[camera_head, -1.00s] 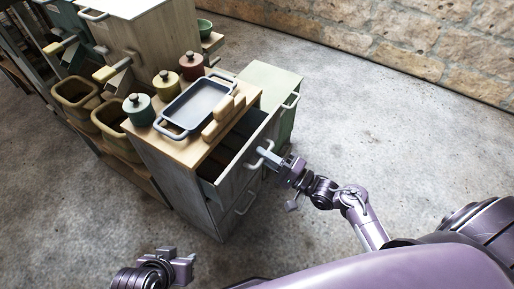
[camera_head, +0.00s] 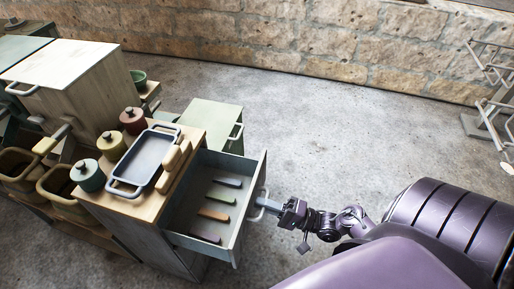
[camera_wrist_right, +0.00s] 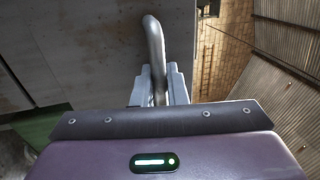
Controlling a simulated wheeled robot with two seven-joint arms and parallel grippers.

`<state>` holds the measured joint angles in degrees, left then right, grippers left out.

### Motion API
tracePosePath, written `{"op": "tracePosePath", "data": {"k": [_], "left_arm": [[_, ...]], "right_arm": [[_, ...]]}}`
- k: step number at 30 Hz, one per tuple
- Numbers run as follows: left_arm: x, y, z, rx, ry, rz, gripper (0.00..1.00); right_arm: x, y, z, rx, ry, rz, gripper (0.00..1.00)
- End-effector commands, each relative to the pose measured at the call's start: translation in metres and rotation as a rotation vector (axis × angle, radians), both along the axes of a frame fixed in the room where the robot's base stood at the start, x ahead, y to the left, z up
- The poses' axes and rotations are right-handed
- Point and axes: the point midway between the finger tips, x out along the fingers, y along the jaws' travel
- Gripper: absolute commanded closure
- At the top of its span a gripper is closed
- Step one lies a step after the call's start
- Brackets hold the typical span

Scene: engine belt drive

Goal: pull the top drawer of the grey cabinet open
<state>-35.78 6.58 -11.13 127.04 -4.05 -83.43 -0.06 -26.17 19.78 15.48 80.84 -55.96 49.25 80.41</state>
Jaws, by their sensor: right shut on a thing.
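The grey cabinet (camera_head: 150,242) stands left of centre in the head view with a wooden top. Its top drawer (camera_head: 184,200) is pulled well out toward the right, and its inside shows. My right gripper (camera_head: 262,202) is shut on the drawer's handle (camera_head: 257,213) on the drawer front. In the right wrist view the curved grey handle (camera_wrist_right: 155,48) rises between the two fingers of the gripper (camera_wrist_right: 158,90). My left gripper is out of view. The lower part of the cabinet front is hidden by the open drawer.
A blue-grey tray (camera_head: 150,160), wooden pieces (camera_head: 174,165) and lidded pots (camera_head: 88,175) stand on the cabinet top. A green cabinet (camera_head: 210,120) is behind. Bins stand at left. A metal rack (camera_head: 485,115) is far right. The floor between is clear.

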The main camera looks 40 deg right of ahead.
Motion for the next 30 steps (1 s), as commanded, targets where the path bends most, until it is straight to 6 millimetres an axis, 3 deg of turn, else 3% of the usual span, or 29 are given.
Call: {"op": "tracePosePath", "data": {"k": [10,11,12,20,30], "left_arm": [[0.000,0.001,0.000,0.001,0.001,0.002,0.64],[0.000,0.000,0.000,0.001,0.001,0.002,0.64],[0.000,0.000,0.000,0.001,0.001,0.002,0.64],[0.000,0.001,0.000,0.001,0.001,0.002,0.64],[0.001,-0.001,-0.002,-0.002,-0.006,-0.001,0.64]], "right_arm": [[-0.001,0.000,0.000,0.001,0.002,0.002,1.00],[-0.001,0.000,0.000,0.001,0.002,0.002,0.86],[-0.001,0.000,-0.001,0.001,0.002,0.002,0.83],[-0.002,-0.001,-0.001,0.000,0.001,0.001,0.83],[-0.039,-0.029,-0.011,-0.002,0.006,0.002,0.83]]}}
